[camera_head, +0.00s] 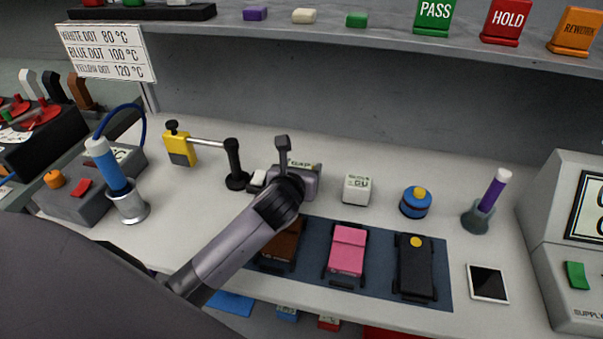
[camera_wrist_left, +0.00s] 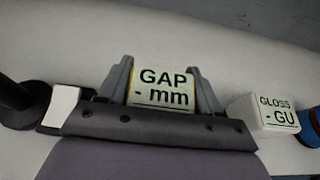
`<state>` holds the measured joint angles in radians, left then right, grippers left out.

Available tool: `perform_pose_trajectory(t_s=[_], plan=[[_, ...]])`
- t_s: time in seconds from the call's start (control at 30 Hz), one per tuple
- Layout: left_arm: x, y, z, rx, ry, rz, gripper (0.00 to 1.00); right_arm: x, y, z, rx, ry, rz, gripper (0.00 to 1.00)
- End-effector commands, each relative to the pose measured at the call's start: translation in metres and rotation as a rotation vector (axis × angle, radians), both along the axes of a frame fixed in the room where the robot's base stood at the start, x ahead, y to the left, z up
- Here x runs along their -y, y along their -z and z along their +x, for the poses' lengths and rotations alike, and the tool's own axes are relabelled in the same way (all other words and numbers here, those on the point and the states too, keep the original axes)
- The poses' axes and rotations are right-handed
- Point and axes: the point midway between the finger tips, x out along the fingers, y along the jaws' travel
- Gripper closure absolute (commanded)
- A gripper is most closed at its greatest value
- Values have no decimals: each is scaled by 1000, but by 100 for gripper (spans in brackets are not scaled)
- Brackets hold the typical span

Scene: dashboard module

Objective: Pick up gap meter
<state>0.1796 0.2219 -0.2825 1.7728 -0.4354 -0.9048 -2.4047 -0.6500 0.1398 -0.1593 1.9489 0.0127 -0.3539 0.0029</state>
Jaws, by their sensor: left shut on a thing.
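The gap meter (camera_wrist_left: 163,89) is a small pale block with a label reading "GAP - mm" and a yellowish edge. In the left wrist view it sits between the two fingers of my left gripper (camera_wrist_left: 162,92), which is shut on it. In the head view my left gripper (camera_head: 296,165) reaches over the white bench, and the gap meter (camera_head: 303,165) is mostly hidden behind it. I cannot tell whether the meter touches the bench. My right gripper is not in view.
A white gloss meter (camera_head: 356,189) stands just right of the gripper. A black stand (camera_head: 235,165) is close on the left. Brown, pink (camera_head: 347,250) and black modules lie on a dark mat in front. A blue round item (camera_head: 415,202) stands further right.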

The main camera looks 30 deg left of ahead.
Motion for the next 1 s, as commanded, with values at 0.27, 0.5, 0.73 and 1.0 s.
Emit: perform_pose_trajectory(t_s=[0.27,0.5,0.73,1.0], plan=[[0,-59,1,12,2,3,71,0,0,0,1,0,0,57],[0,-125,1,10,2,2,71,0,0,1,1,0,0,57],[0,-167,0,6,2,2,71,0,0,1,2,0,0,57],[1,-187,0,1,2,0,71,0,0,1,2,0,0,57]])
